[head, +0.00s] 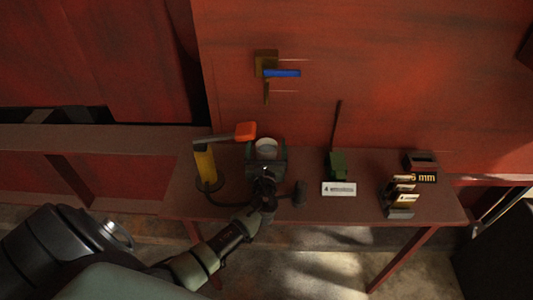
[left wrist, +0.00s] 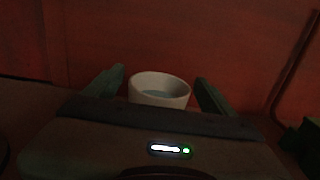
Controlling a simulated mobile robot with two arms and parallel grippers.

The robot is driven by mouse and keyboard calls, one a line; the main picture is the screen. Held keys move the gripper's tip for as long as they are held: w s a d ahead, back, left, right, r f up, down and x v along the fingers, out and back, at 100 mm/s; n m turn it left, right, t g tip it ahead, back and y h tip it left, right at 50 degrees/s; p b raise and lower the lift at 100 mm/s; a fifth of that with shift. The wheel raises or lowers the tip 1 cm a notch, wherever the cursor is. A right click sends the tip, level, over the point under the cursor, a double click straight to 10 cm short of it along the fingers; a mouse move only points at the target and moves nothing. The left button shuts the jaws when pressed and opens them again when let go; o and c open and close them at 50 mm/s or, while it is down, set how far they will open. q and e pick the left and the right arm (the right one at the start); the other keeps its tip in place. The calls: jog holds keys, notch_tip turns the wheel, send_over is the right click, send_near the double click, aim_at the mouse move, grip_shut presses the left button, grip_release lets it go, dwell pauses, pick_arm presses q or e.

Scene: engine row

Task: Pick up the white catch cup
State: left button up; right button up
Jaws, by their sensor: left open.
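The white catch cup (head: 266,146) stands on the reddish-brown bench, with its round open top facing up. My left gripper (head: 266,148) is open, with one finger on each side of the cup. In the left wrist view the cup (left wrist: 159,90) shows between the two dark green fingers (left wrist: 159,88), with a small gap on both sides. The cup's lower part is hidden behind the gripper body. My right gripper is not in view.
Left of the cup are a yellow cylinder (head: 205,166) and an orange-headed tool (head: 245,131). To the right are a dark green block (head: 337,164), a white label (head: 339,189) and a stand with size labels (head: 401,197). A blue-handled valve (head: 282,73) is on the red wall behind.

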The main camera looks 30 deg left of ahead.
pick_arm(q)
jog(key=c, duration=1.5)
jog(key=shift+o, duration=0.2)
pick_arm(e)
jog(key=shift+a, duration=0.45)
